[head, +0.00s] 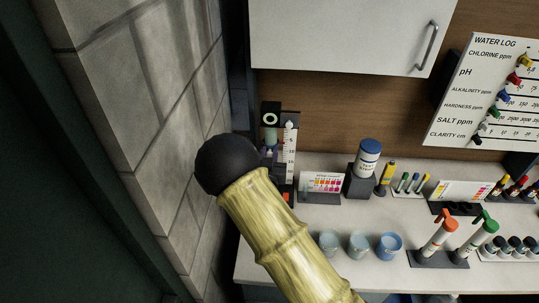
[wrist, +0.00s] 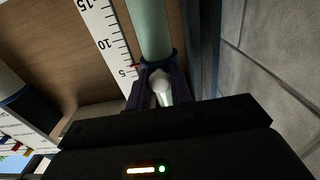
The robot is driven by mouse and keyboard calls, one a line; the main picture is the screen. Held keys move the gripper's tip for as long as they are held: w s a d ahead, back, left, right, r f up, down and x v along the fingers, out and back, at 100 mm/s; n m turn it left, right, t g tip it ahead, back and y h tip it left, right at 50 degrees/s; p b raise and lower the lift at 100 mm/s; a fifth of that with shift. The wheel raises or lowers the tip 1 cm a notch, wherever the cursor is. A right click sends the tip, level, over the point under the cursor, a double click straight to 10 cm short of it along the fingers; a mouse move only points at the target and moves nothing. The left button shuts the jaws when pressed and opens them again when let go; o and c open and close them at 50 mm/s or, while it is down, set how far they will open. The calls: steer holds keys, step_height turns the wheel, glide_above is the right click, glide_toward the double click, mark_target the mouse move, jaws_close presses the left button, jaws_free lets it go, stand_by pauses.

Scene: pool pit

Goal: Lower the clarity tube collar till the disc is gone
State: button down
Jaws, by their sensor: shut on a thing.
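The clarity tube (head: 270,136) stands upright at the back left of the counter, beside a white scale (head: 289,150) marked 5, 10 and 15. A pale ring with a dark green centre (head: 270,119) shows on the black head above the tube. In the wrist view the tube (wrist: 152,30) is pale green, with a dark blue collar (wrist: 158,66) around it. A red pointer (wrist: 135,68) lies near the 5 mark. My gripper (wrist: 158,98) is shut on the collar's whitish knob (wrist: 160,84). In the head view my arm hides much of the gripper and lower tube.
A block wall (head: 165,120) stands close on the left, and a white cabinet (head: 345,35) hangs above. A colour chart (head: 322,183), a labelled bottle (head: 368,160) and several cups (head: 358,245) stand right of the tube. The water log board (head: 490,90) is far right.

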step_height(320, 180, down, 4)
steer(key=b, duration=0.4)
steer(key=c, duration=1.4)
jaws_free()
steer(key=s+b, duration=0.5)
steer(key=s, duration=1.2)
steer(key=shift+s+d+b, duration=0.1)
steer(key=shift+s+b, duration=0.1)
steer(key=shift+b, duration=0.15)
